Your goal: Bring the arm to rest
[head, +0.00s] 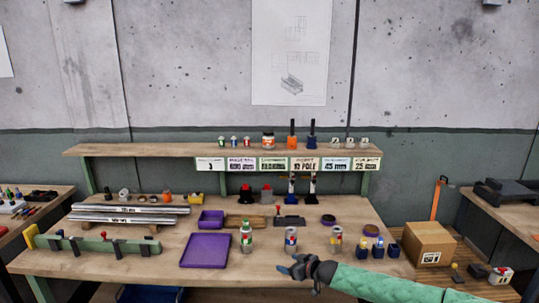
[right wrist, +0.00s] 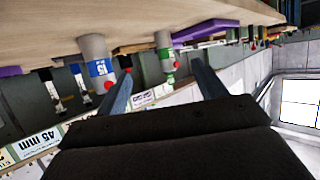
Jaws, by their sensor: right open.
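My right arm, in a green sleeve, reaches in from the lower right of the head view. Its gripper (head: 285,264) is at the front of the workbench (head: 130,264), just below the blue-banded canister (head: 291,240) in the picture. In the right wrist view the two fingers (right wrist: 162,80) stand apart with nothing held between them. That view is upside down; the blue-banded canister (right wrist: 97,62) and a green-banded canister (right wrist: 166,58) show beyond the fingers. Whether the gripper touches the bench cannot be told. My left gripper is not in view.
A purple tray (head: 205,251) lies left of the canisters. A third canister (head: 336,241) and small blue items (head: 378,249) stand to the right. A cardboard box (head: 429,245) is at the far right. A labelled shelf (head: 150,150) spans the back.

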